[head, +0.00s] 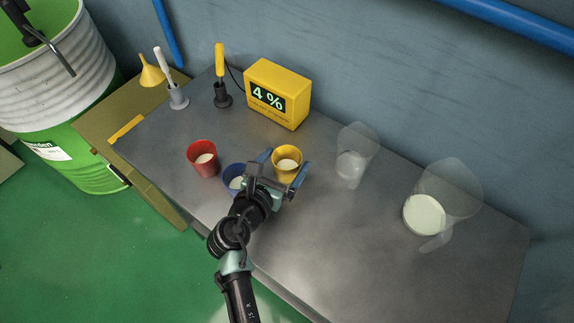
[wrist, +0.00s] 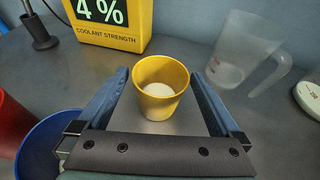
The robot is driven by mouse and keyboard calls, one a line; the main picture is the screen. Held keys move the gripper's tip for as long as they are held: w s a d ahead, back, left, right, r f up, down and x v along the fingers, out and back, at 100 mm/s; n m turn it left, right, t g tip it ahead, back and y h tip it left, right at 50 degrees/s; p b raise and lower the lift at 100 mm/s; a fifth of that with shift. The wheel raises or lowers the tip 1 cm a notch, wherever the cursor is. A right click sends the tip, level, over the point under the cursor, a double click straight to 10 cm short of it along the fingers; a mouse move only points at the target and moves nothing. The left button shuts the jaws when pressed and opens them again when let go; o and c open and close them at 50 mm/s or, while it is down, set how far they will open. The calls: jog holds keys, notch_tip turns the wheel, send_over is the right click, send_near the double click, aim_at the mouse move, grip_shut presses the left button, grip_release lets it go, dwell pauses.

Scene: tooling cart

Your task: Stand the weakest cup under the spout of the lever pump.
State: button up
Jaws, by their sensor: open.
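A yellow cup (head: 287,163) with pale liquid stands upright on the grey cart top. My gripper (head: 281,166) is open, with one blue finger on each side of this cup; in the wrist view the cup (wrist: 160,88) sits between the fingers, and I cannot tell if they touch it. A red cup (head: 202,160) with pale liquid stands to the left. A blue cup (head: 233,179), partly hidden by my gripper, stands between them. The black lever pump (head: 50,45) shows in part above the green and white drum at upper left.
A yellow meter (head: 277,95) reads 4 % coolant strength. A yellow-handled probe (head: 220,75) and a white-handled tool (head: 170,80) stand in holders. Clear jugs (head: 355,155) (head: 450,190) stand right. A yellow funnel (head: 151,73) sits on the olive ledge (head: 95,110) beside the drum (head: 60,100).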

jog(key=c, duration=1.3)
jog(key=shift+c, duration=0.2)
